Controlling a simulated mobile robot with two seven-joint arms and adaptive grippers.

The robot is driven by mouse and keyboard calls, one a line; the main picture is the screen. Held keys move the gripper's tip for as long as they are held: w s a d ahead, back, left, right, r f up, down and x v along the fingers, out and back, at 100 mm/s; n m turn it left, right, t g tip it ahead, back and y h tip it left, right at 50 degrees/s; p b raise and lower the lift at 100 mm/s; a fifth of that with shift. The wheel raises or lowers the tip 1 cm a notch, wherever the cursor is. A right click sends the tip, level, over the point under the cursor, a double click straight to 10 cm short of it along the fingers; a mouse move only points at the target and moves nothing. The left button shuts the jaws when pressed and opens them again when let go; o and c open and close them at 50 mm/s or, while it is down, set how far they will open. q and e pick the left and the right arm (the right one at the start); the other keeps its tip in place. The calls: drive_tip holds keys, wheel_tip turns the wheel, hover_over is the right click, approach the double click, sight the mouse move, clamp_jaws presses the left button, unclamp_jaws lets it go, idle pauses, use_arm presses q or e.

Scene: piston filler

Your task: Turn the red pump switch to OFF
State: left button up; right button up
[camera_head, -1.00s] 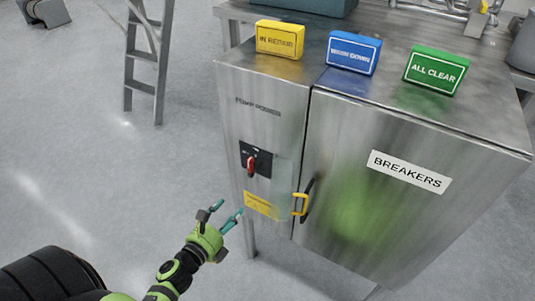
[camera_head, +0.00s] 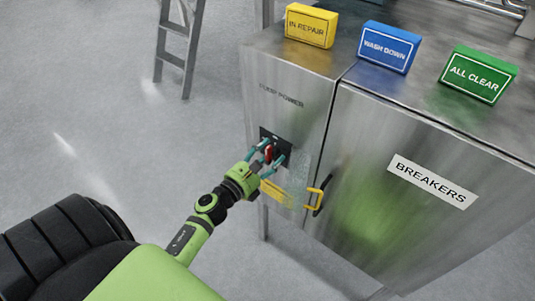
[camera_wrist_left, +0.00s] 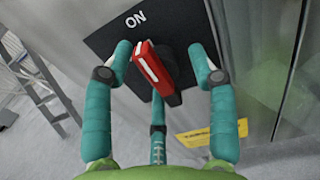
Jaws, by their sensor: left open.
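The red pump switch (camera_head: 268,153) sits on a black plate (camera_head: 284,147) on the cabinet front, below the words PUMP POWER. In the left wrist view the red switch handle (camera_wrist_left: 151,66) is tilted, its upper end toward the ON label (camera_wrist_left: 136,18). My left gripper (camera_head: 268,158) is open at the switch, and in the left wrist view its teal fingers (camera_wrist_left: 160,75) stand on both sides of the handle with gaps, a third finger below. Any OFF label is hidden or out of view. My right gripper is not in view.
A yellow label (camera_head: 276,191) is below the switch. A yellow padlock-like piece (camera_head: 315,198) hangs by the BREAKERS door (camera_head: 385,215). Yellow (camera_head: 311,26), blue (camera_head: 388,47) and green (camera_head: 478,75) signs stand on top. A ladder (camera_head: 181,45) stands left; the floor there is open.

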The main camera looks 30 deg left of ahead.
use_arm(q)
drive_tip(key=shift+c, duration=1.2)
drive_tip(key=c, duration=0.9)
drive_tip(key=shift+o, duration=0.2)
